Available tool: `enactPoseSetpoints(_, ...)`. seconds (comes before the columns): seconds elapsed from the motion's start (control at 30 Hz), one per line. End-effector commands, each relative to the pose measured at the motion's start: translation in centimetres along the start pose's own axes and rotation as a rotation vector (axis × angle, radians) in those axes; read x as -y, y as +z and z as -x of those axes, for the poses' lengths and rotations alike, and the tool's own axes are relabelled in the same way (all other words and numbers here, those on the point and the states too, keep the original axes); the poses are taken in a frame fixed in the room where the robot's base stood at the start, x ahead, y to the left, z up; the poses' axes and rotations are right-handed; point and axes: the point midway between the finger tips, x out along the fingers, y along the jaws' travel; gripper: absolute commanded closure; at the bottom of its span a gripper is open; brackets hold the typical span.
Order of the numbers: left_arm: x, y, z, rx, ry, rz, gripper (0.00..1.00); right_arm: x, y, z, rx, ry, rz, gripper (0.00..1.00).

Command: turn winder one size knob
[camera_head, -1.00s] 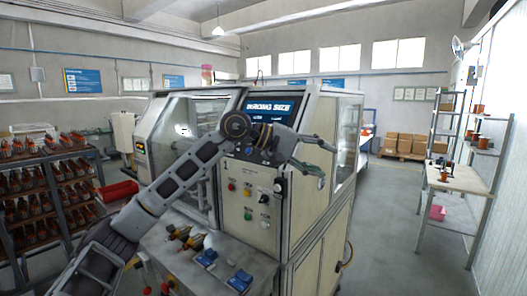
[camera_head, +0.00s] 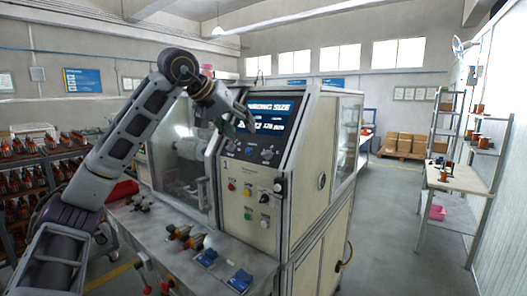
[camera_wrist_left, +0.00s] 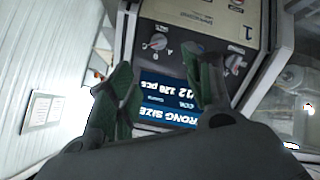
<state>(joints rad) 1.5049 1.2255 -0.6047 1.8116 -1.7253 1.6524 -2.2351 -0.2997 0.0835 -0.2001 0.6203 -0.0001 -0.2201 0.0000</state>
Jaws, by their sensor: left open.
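The winder (camera_head: 242,188) has a light control panel with a blue screen (camera_head: 268,115) reading "WRONG SIZE". Below the screen is a grey pointer knob (camera_head: 267,153); another dark control sits to its left. In the left wrist view the panel is upside down, with one knob (camera_wrist_left: 158,41) near the fingertips and another knob (camera_wrist_left: 235,63) at the right, by a "1" marking. My left gripper (camera_head: 237,118) is open and empty in front of the screen's left side, apart from the knobs. Its green-grey fingers (camera_wrist_left: 163,72) partly cover the screen.
Coloured buttons (camera_head: 248,191) sit lower on the panel. A bench (camera_head: 222,242) in front carries blue and yellow fixtures. A shelf of copper parts (camera_head: 25,180) stands left, and a small table (camera_head: 455,178) stands right. The floor (camera_head: 385,220) between is clear.

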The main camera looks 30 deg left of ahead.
Motion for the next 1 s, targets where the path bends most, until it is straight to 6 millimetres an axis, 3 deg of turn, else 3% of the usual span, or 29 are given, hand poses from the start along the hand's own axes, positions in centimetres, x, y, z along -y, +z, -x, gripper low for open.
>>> enactPoseSetpoints(0.47,-0.1,0.0,-1.1,0.002,0.003,0.001,0.49,0.4,0.0,0.1,0.000,-0.004,-0.002,1.00)
enactPoseSetpoints(1.0,-0.1,0.0,-7.7,0.003,0.003,0.001,0.49,0.6,-0.1,0.7,-0.001,-0.006,-0.003,1.00)
